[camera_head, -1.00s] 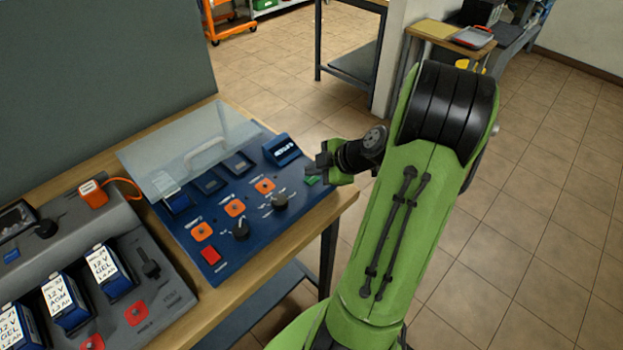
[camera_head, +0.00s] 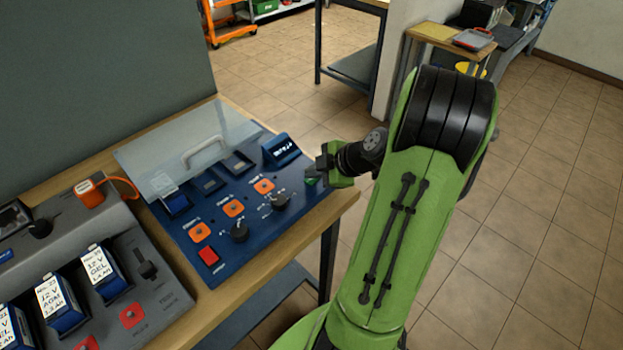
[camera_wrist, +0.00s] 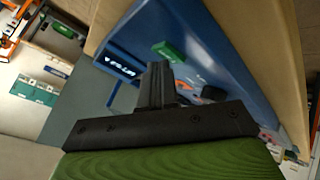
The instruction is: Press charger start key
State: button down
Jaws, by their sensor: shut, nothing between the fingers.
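The blue charger panel (camera_head: 215,245) lies on the bench. The green start key (camera_head: 311,182) is at its right end, partly covered by my gripper in the head view. The green key also shows in the wrist view (camera_wrist: 168,50), just beyond my fingertips. My gripper (camera_head: 318,172) is shut and empty, its tips at the key; whether they touch it I cannot tell. The fingers also show in the wrist view (camera_wrist: 157,80). A small lit display (camera_head: 283,149) with white text stands behind the key.
The panel also has a red key (camera_head: 208,256), black knobs (camera_head: 240,233) and orange sockets (camera_head: 200,232). A clear cover with a handle (camera_head: 200,150) stands at the back. A grey battery unit (camera_head: 150,290) is at left. Floor is free right of the bench.

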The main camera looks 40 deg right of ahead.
aim_at(315, 181)
jog(key=shift+f, duration=0.2)
jog(key=shift+r, duration=0.1)
dwell(0.4)
jog(key=shift+r, duration=0.7)
jog(key=shift+r+p, duration=1.55)
jog(key=shift+r, duration=1.05)
jog(key=shift+f, duration=0.1)
